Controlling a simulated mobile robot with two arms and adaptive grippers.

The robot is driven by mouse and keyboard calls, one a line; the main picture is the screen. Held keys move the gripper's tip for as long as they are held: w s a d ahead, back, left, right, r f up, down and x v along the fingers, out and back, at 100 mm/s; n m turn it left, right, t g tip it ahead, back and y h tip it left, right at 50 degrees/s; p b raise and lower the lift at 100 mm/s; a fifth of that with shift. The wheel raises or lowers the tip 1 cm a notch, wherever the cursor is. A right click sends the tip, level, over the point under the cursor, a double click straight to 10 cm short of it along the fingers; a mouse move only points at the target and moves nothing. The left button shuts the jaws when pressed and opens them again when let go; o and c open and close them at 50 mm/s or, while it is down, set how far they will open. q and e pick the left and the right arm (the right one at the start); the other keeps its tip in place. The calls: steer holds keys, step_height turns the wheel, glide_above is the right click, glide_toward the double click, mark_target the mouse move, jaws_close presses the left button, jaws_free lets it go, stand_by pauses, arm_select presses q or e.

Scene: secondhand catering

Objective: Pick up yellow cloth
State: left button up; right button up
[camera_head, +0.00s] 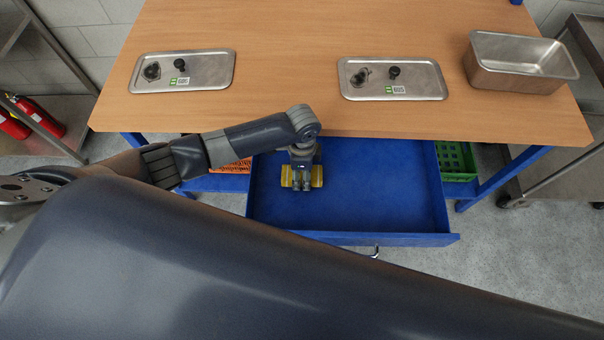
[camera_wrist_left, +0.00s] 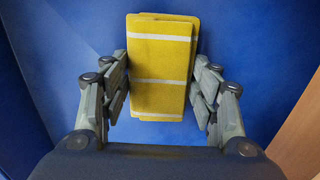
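A folded yellow cloth (camera_wrist_left: 162,60) with white stripes lies on the floor of the open blue drawer (camera_head: 390,195). In the head view the yellow cloth (camera_head: 317,176) shows on both sides of my left gripper, which hides its middle. My left gripper (camera_head: 302,186) points down into the drawer over it. In the left wrist view my left gripper (camera_wrist_left: 161,100) is open, with its fingers at the two long sides of the cloth. I cannot tell whether they touch it. My right gripper is not in view.
Two metal lids (camera_head: 184,71) (camera_head: 392,78) and a metal pan (camera_head: 520,62) rest on the wooden tabletop (camera_head: 290,60) above the drawer. An orange crate (camera_head: 232,167) and a green crate (camera_head: 457,160) show beneath it. The right part of the drawer is clear.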

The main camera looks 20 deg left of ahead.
mark_target(302, 173)
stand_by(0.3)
arm_select(q)
step_height(302, 173, up, 10)
stand_by(0.5)
